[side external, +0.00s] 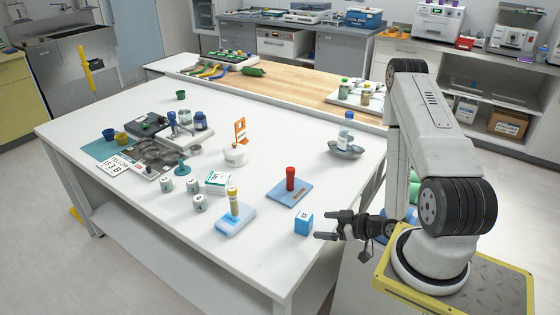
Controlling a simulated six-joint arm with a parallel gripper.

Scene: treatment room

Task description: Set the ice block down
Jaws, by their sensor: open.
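A small blue cube with a white marking, which I take to be the ice block (303,224), rests on the white table (150,226) near its front right edge. My gripper (325,226) is just to the right of the cube, with its fingers spread and pointing left towards it. The fingers look empty, and a small gap seems to lie between them and the cube. This single view does not show the exact depth between them.
A blue pad with a red peg (290,179) is behind the cube. The table's front left is clear.

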